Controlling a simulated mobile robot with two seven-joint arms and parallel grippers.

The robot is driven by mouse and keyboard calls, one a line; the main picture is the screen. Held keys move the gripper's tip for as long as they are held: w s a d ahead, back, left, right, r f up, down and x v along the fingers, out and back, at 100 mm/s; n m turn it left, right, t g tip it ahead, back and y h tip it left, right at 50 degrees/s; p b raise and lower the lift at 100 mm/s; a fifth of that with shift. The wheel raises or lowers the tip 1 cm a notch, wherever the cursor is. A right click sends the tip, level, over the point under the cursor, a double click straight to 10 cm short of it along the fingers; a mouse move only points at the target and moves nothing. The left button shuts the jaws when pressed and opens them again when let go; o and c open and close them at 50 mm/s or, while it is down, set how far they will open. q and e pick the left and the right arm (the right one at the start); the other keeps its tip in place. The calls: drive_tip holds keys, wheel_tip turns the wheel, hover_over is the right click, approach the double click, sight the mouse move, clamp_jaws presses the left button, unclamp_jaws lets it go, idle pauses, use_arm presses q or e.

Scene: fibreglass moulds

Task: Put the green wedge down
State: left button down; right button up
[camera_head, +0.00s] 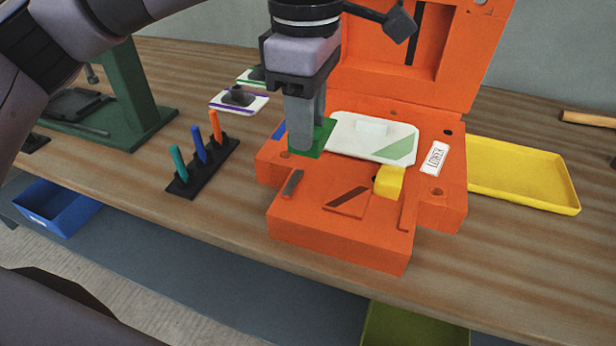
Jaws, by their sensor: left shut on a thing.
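My left gripper (304,142) comes down from the top and is shut on the green wedge (327,133). Its fingers hide much of the wedge. The wedge is at the left side of the orange lower mould (340,237), beside a white plate with a pale green corner (350,140). I cannot tell whether the wedge touches the mould. A yellow block (389,181) sits on the mould's front part. My right gripper is not in view.
The orange upright mould half (465,50) stands behind. A black rack (205,172) with teal, blue and orange pegs is to the left, and a green press (150,90) beyond it. A yellow tray (525,175) lies to the right. Blue (60,212) and olive (405,328) bins sit below the table.

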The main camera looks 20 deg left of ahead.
use_arm(q)
wheel_tip(320, 180, down, 10)
drive_tip(key=shift+f, duration=0.25)
drive_tip(key=c, duration=0.8)
unclamp_jaws()
drive_tip(key=shift+r, duration=0.1)
drive_tip(key=shift+r, duration=0.1)
drive_tip(key=shift+r, duration=0.25)
wheel_tip(320, 180, up, 12)
drive_tip(key=shift+f, duration=0.15)
